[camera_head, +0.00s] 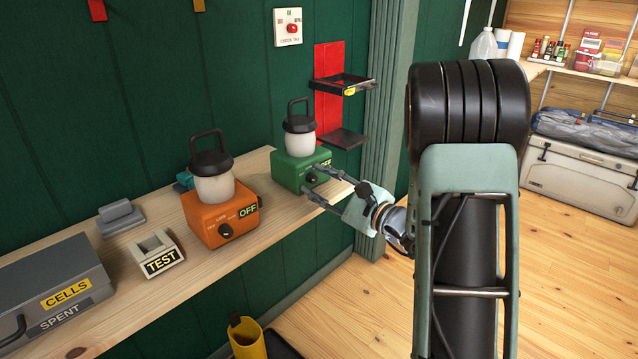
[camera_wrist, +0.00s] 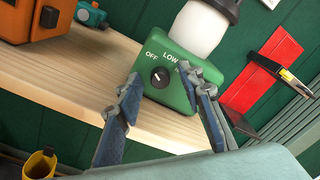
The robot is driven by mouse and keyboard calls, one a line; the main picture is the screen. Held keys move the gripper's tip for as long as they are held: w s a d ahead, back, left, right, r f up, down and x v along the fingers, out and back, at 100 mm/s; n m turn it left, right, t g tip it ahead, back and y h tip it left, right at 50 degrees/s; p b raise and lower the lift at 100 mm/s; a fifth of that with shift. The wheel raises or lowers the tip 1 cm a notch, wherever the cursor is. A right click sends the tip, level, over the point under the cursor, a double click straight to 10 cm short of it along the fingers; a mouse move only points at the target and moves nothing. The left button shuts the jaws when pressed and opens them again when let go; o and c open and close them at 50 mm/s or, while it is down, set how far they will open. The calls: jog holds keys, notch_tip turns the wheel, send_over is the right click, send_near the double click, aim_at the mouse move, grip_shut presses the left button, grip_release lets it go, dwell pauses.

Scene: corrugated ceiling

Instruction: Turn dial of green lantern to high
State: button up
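The green lantern (camera_head: 290,172) stands near the right end of the wooden shelf, with a white globe, a black cap and handle, and an OFF plate on its side. In the wrist view its green base (camera_wrist: 178,95) shows OFF and LOW labels above a round black dial (camera_wrist: 159,77). A small white mark on the dial appears to point toward OFF; a high label cannot be seen, and my right finger covers part of that face. My gripper (camera_head: 313,181) is open in front of the dial. In the wrist view its fingers (camera_wrist: 160,79) lie on either side of the dial, apart from it.
An orange lantern (camera_head: 207,215), also marked OFF, stands left of the green one. A TEST block (camera_head: 156,253) and grey CELLS/SPENT case (camera_head: 50,283) sit further left. A red wall panel with black brackets (camera_head: 345,85) is behind right. A yellow container (camera_head: 247,340) is below the shelf.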

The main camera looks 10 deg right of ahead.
jog(key=shift+c, duration=0.4)
grip_shut()
